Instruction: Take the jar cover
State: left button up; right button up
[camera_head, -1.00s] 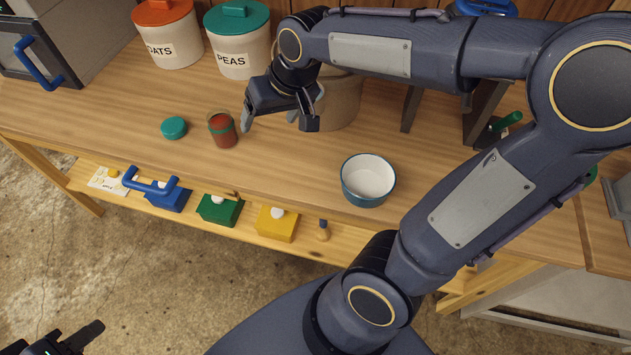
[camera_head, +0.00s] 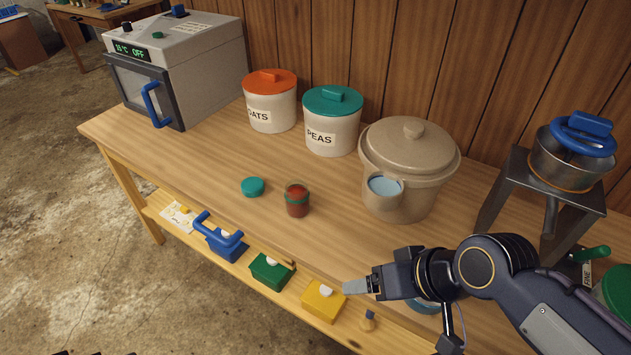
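The jar cover, a small teal lid (camera_head: 252,187), lies flat on the wooden table, left of an uncovered glass jar (camera_head: 297,200) with red contents. The lid and jar stand apart, and nothing touches the lid. My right gripper (camera_head: 357,286) is in front of the table's front edge, right of and nearer than the jar. It is seen side-on, and whether its fingers are apart is unclear. Only dark tips, likely of my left gripper (camera_head: 95,353), show at the bottom left edge; their state cannot be made out.
Behind are the OATS canister (camera_head: 270,103), PEAS canister (camera_head: 331,123) and a beige lidded crock (camera_head: 408,165). An oven (camera_head: 170,65) stands at the left and a pot stand (camera_head: 545,190) at the right. A lower shelf holds colored boxes (camera_head: 272,271). The table around the lid is clear.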

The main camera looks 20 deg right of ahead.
aim_at(254, 187)
jog(key=i+j+z, duration=0.25)
jog(key=i+j, duration=0.25)
jog(key=j, duration=0.2)
jog(key=i+j+z, duration=0.3)
jog(key=i+j, duration=0.15)
jog(key=j, duration=0.3)
jog(key=i+j+z, duration=0.15)
jog(key=j, duration=0.25)
